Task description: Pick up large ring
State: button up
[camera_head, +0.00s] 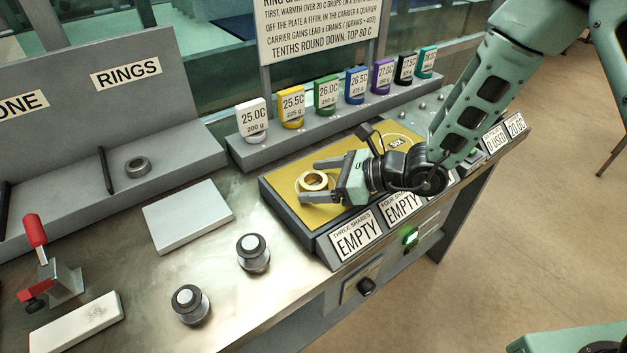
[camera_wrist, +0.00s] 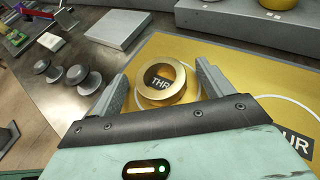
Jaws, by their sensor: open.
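A large brass-coloured ring (camera_head: 314,181) lies flat on the yellow plate (camera_head: 290,207), near its left end. My gripper (camera_head: 316,180) is open, with one finger on each side of the ring. In the wrist view my gripper (camera_wrist: 162,85) shows a gap between the ring and the right finger; the left finger is close to it. I cannot tell whether either finger touches it.
A small grey ring (camera_head: 138,167) lies on the rack under the "RINGS" label. Coloured weight tags (camera_head: 327,95) stand in a row behind the plate. Two knobbed weights (camera_head: 253,253), a pale block (camera_head: 187,216) and a red-handled clamp (camera_head: 46,262) are on the metal bench.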

jog(key=c, duration=1.1)
jog(key=shift+c, duration=0.2)
jog(key=shift+r, duration=0.1)
